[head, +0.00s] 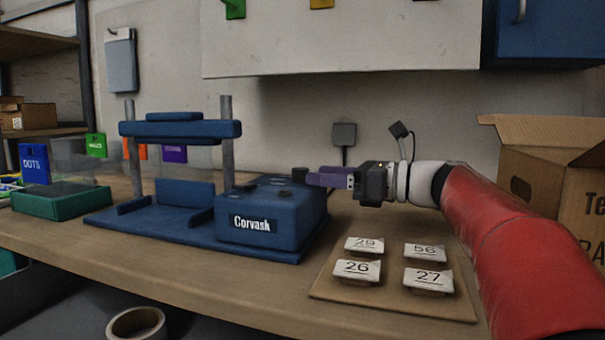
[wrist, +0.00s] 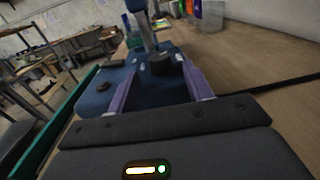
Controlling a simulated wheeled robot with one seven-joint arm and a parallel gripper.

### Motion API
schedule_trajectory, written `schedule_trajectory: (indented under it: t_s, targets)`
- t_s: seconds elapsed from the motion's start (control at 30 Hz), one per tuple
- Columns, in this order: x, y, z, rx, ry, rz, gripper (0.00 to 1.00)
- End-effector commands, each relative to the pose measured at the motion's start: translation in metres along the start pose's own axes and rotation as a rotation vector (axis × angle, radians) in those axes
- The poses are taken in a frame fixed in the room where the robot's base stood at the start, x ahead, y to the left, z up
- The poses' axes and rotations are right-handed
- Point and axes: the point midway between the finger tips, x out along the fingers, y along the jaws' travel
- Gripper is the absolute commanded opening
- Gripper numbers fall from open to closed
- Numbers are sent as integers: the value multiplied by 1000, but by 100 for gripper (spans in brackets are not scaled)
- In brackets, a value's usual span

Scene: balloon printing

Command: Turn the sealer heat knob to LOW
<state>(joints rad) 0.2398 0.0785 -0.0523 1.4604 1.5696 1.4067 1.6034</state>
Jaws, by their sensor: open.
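The sealer (head: 270,210) is a blue machine labelled Corvask, standing on the bench left of my gripper (head: 310,179). A dark round knob (head: 299,174) stands on its top at the right rear, right at my fingertips. In the wrist view the knob (wrist: 160,64) sits between the tips of my two purple fingers, which are apart. I cannot tell whether either finger touches it. Lower dark round parts (wrist: 103,86) lie on the sealer's top farther left. No LOW mark or pointer on the knob is readable.
A board (head: 390,289) with numbered white blocks lies in front of my arm. A cardboard box (head: 550,180) stands at the right. A green tray (head: 62,203) is at the left. A tape roll (head: 136,323) lies below the bench edge. A dark cable runs behind the sealer.

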Motion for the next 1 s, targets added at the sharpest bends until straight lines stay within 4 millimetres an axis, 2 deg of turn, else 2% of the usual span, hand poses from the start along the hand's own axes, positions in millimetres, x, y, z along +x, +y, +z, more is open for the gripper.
schedule_trajectory:
  t_s: [0.1,0.3,0.67,0.77,1.0]
  targets:
    - [22,1,-1,0,0,5,51]
    - [47,1,0,0,0,3,51]
    - [54,0,0,0,0,0,51]
    - [54,0,0,0,0,0,40]
    - [54,0,0,0,0,0,9]
